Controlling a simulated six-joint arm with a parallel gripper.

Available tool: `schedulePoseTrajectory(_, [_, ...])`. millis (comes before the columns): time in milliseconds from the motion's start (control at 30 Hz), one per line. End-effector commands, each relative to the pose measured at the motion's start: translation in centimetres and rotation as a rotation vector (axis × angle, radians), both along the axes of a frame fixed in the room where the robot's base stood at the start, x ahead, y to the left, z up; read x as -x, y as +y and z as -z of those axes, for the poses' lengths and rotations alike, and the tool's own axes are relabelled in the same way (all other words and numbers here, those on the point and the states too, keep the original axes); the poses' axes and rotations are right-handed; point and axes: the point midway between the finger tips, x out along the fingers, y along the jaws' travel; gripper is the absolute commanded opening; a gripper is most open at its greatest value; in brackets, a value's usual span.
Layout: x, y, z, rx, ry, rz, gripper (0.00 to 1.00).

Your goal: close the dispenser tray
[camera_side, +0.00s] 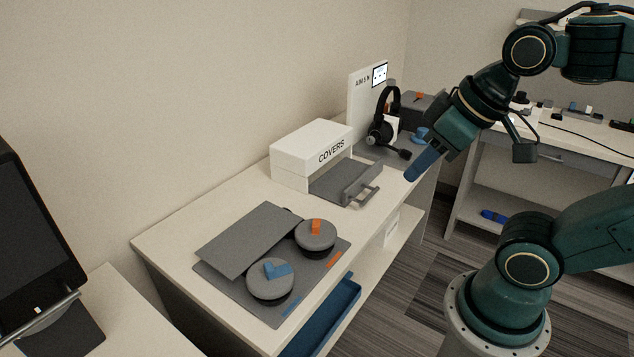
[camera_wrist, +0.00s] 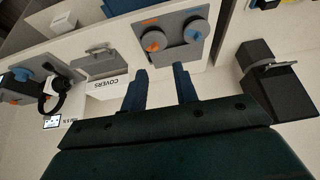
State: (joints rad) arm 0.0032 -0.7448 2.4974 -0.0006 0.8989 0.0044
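The dispenser (camera_side: 311,150) is a white box marked COVERS on the long table. It also shows in the wrist view (camera_wrist: 106,84). Its grey tray (camera_side: 340,177) is pulled out at the front, with a bar handle (camera_side: 367,190) on its front wall. The tray also shows in the wrist view (camera_wrist: 97,63), left of my fingers. My gripper (camera_side: 413,172) hangs in the air to the right of the tray handle and touches nothing that I can see. In the wrist view my gripper (camera_wrist: 161,78) has its two blue fingers apart with nothing between them.
A headset (camera_side: 384,120) on a stand is behind the dispenser. A grey mat (camera_side: 210,266) with two round ear pads (camera_side: 270,279) and a grey panel (camera_side: 250,238) lies at the near end. A blue drawer (camera_side: 330,315) juts from below the table. A monitor (camera_side: 32,230) stands left.

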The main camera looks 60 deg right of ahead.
Motion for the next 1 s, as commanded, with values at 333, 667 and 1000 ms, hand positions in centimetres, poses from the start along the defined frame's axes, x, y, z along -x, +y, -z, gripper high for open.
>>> schedulePoseTrajectory(333, [-3.2, -1.5, -0.2, -0.051, 0.041, 0.160, 0.34])
schedulePoseTrajectory(667, [-8.8, -5.5, 0.7, -0.151, 0.099, 0.451, 0.34])
schedulePoseTrajectory(1000, [-13.7, -11.4, 3.6, -0.261, 0.150, 0.761, 0.34])
